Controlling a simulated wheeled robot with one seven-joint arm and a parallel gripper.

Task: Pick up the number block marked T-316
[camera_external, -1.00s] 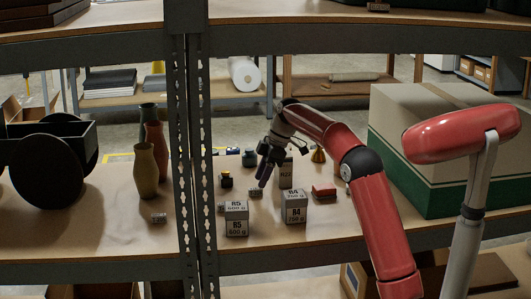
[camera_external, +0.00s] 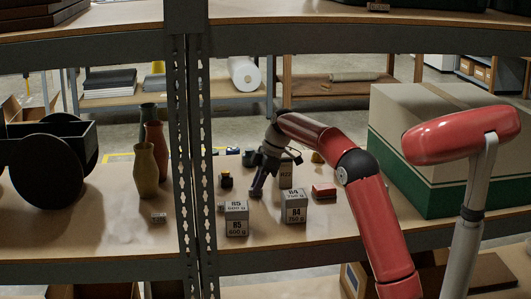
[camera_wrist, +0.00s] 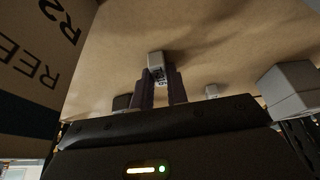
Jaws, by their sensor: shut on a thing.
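My gripper (camera_external: 257,189) points down at the shelf among the blocks. In the wrist view my gripper (camera_wrist: 160,78) has its two dark fingers on either side of a small pale number block (camera_wrist: 155,59) and is shut on it. Dark characters show on the block's face, but I cannot read them fully. In the outside view the fingers largely hide this block. I cannot tell whether it is still touching the shelf.
A block marked R22 (camera_external: 286,178) and a red block (camera_external: 324,192) are to the right. A large box (camera_external: 430,115) fills the right. A shelf upright (camera_external: 190,150) stands left.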

